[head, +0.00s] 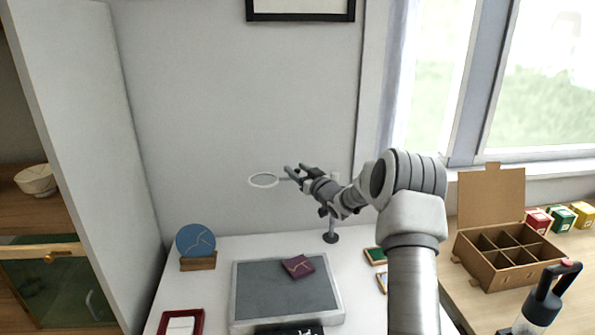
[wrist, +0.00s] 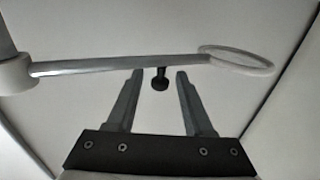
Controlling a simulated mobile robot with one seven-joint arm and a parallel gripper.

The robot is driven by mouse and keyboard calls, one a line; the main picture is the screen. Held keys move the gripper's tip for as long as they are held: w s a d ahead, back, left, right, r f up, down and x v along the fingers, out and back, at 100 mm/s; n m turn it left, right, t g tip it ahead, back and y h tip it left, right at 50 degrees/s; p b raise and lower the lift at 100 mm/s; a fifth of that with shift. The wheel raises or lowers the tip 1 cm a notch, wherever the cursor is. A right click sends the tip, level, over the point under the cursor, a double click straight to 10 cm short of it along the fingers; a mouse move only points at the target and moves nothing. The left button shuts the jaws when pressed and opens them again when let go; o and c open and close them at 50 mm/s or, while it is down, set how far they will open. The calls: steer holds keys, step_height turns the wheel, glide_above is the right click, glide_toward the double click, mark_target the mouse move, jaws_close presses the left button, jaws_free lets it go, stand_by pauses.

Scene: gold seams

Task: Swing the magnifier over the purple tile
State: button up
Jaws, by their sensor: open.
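The magnifier is a white-rimmed ring lens (head: 264,180) on a thin metal arm, with its stand base (head: 331,238) on the white table. In the wrist view the ring (wrist: 237,60) is at the right and the arm (wrist: 100,65) runs across to a white joint at the left. A small dark knob (wrist: 160,80) hangs from the arm. My gripper (head: 293,172) is open at the magnifier arm. In the wrist view its fingers (wrist: 157,76) stand apart, one on each side of the knob. The purple tile (head: 297,266) lies on the grey mat, right of and below the ring in the head view.
The grey mat (head: 262,292) lies on the table. A blue disc (head: 195,241) stands in a wooden holder at its left, and a red-framed tray (head: 166,325) is nearer. A divided cardboard box (head: 497,272) stands at the right.

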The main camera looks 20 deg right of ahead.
jaws_close()
stand_by(1.3)
